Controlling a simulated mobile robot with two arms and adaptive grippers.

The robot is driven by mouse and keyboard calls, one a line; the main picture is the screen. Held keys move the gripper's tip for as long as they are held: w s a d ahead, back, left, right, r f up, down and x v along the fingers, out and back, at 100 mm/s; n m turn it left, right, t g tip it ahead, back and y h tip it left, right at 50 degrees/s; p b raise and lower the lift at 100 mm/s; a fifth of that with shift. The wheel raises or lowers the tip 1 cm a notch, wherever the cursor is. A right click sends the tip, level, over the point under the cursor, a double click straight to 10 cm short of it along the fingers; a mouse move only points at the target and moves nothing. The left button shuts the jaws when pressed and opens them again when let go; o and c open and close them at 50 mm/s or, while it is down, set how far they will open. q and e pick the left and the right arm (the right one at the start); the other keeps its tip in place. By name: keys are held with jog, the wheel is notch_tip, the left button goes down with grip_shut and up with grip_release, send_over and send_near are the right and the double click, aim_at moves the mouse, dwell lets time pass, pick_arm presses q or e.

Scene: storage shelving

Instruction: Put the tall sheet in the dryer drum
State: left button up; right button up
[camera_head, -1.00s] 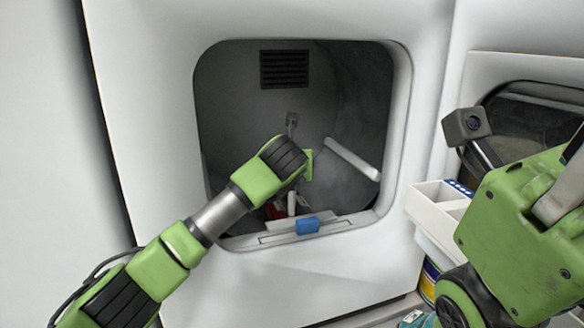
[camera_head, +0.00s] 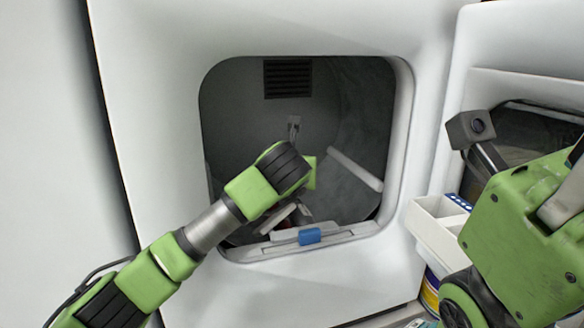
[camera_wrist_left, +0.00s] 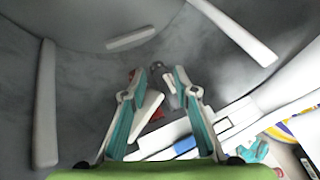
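The dryer drum (camera_head: 350,115) is the grey cavity behind a rounded square opening in the white front. It fills most of the left wrist view (camera_wrist_left: 90,60). My left arm reaches through the opening. In the left wrist view my left gripper (camera_wrist_left: 160,75) has its two teal fingers apart. Beyond and between them show a white bar-like piece (camera_wrist_left: 150,105), a small grey part and bits of red; I cannot tell what these are or whether they touch the fingers. No tall sheet can be made out. My right arm (camera_head: 515,235) is at the right; its fingertips do not show clearly.
The opening's lower lip has a blue part (camera_head: 309,236). White paddles (camera_head: 355,169) stick out from the drum wall. A white open box (camera_head: 435,222) stands right of the opening, near my right arm. A second dark window (camera_head: 540,125) is behind that arm.

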pick_arm(q)
jog(key=p+v, duration=0.3)
jog(key=v, duration=0.4)
jog(key=shift+s, duration=0.2)
jog(key=shift+a, duration=0.1)
